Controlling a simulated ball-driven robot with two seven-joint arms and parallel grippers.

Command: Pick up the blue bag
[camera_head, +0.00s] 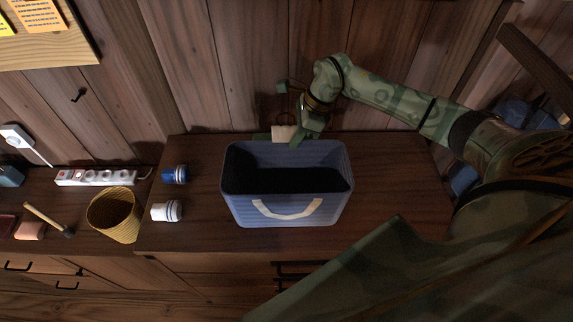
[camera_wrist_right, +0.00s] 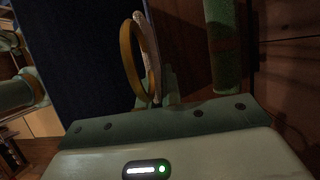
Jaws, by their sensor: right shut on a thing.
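The blue bag (camera_head: 290,205) stands upright and open on the brown wooden desk, its inside dark. A pale curved handle hangs on its near side. My right gripper (camera_head: 285,137) is at the bag's far rim, shut on the bag there; the exact grip is small and partly hidden. In the right wrist view a dark blue wall of the bag (camera_wrist_right: 85,60) fills the upper left, with a tan and white loop (camera_wrist_right: 138,60) seen nearly edge-on in front of it. My left gripper is not in view.
Left of the bag are a blue-capped jar (camera_head: 175,175) and a white jar (camera_head: 167,211). Farther left stand a yellow basket (camera_head: 115,214), a power strip (camera_head: 95,178) and a hammer (camera_head: 48,219). A plank wall rises close behind. The desk right of the bag is clear.

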